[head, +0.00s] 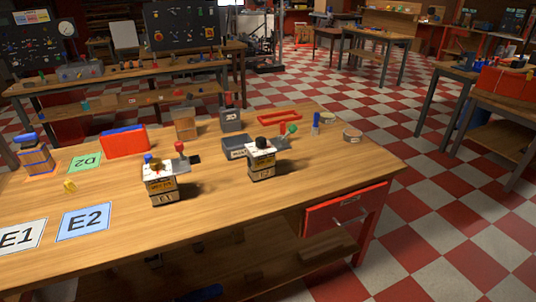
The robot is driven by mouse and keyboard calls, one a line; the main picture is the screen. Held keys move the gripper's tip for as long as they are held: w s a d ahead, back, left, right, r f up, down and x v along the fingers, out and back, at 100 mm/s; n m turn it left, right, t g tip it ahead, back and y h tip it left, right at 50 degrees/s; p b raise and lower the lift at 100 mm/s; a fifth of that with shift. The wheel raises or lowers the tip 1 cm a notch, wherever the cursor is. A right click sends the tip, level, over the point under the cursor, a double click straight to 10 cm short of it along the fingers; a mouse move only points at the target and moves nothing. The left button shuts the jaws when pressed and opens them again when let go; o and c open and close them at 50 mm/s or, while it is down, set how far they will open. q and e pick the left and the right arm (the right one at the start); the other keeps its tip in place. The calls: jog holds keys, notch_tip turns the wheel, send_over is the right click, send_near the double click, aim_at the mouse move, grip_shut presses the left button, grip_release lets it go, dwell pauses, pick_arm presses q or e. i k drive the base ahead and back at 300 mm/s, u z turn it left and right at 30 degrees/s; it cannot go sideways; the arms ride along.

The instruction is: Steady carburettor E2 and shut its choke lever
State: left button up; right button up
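Two small box-shaped units that look like carburettors stand upright on the wooden table. The left one (162,186) has a blue knob on top and a lever with a red ball end (180,147) on its right. The right one (261,163) has a black cap and a lever with a green ball end (292,129). Their front labels are too small to read, so I cannot tell which is E2. A blue card marked E2 (85,220) lies flat near the left front. Neither of my grippers is in view.
A white E1 card (18,237) and a green D2 card (84,162) lie at left. A blue-topped unit (36,156), red-and-blue box (125,143), grey bin (236,148) and red tray (279,117) stand behind. The table front is mostly clear; a red drawer (346,208) hangs below.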

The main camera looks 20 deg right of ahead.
aim_at(293, 128)
jog(key=u, duration=0.2)
jog(key=k, duration=0.35)
jog(key=z, duration=1.9)
jog(key=i, duration=1.15)
jog(key=u, duration=1.1)
jog(key=i, duration=0.65)
jog(key=u, duration=0.6)
